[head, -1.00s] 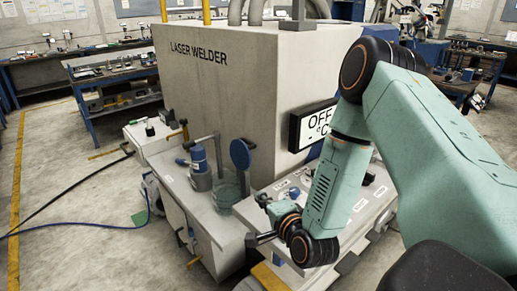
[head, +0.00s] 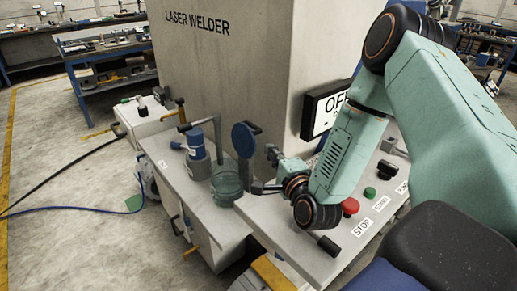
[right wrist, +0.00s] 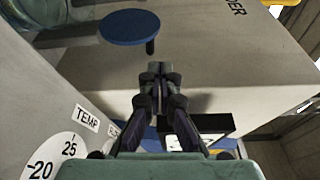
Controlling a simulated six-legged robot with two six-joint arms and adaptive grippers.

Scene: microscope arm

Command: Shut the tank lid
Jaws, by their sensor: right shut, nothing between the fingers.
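The tank (head: 227,186) is a clear greenish round vessel in the side bench of the laser welder. Its lid (head: 244,139) is a round blue disc standing upright above the tank's right side, so the tank is open. A short dark peg (head: 257,129) sticks out of the lid's right face. In the right wrist view the lid (right wrist: 130,27) and its peg (right wrist: 151,47) lie just beyond my fingertips. My right gripper (head: 272,153) is shut and empty, to the right of the lid and slightly lower. It also shows in the right wrist view (right wrist: 154,68). My left gripper is out of view.
The welder housing (head: 230,75) rises behind the lid. The control panel with a red stop button (head: 350,206) lies under my right arm.

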